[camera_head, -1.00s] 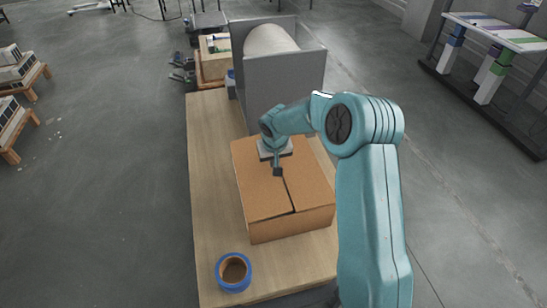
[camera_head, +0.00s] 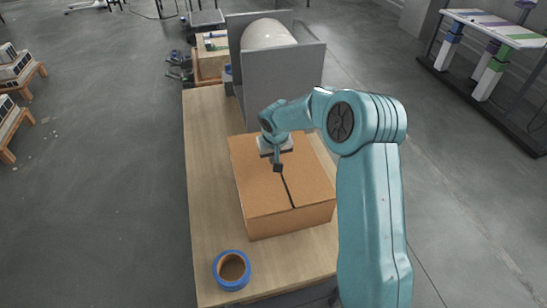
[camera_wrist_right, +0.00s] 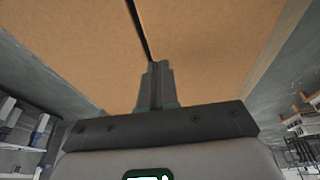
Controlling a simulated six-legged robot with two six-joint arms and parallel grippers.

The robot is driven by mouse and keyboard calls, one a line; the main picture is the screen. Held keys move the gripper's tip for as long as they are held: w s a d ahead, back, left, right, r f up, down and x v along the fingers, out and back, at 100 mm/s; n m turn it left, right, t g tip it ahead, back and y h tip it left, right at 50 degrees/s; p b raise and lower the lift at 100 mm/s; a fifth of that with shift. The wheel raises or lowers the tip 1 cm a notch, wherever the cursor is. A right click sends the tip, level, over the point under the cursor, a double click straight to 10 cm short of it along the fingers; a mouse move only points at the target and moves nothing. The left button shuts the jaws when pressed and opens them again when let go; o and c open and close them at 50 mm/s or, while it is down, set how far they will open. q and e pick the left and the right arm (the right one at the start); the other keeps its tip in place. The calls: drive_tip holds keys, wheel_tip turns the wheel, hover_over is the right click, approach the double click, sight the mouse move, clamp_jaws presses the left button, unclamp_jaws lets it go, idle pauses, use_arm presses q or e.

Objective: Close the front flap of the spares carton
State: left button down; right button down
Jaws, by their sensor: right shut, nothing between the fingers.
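The spares carton (camera_head: 290,222) is a brown cardboard box standing on the wooden bench. Its top flaps lie about flat, with a narrow dark gap between the left flap (camera_head: 258,195) and the right flap (camera_head: 310,180). I cannot tell which of these is the front flap. My right gripper (camera_head: 278,168) is shut and empty, at the gap near the far part of the carton top. In the right wrist view the shut fingers (camera_wrist_right: 157,70) point at the gap between the flaps (camera_wrist_right: 75,45); I cannot tell whether they touch the cardboard. My left gripper is not in view.
A blue tape roll (camera_head: 232,269) lies on the wooden bench (camera_head: 208,170) in front of the carton. A grey open-topped bin (camera_head: 283,85) with a pale rounded thing stands behind the carton. The bench's left strip is clear.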

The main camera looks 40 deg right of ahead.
drive_tip(key=d+p+v, duration=0.1)
drive_tip(key=d+v, duration=0.1)
drive_tip(key=v, duration=1.2)
drive_tip(key=shift+w+a+r+p, duration=0.2)
drive_tip(key=shift+w+r+p, duration=0.15)
drive_tip(key=shift+r, duration=0.2)
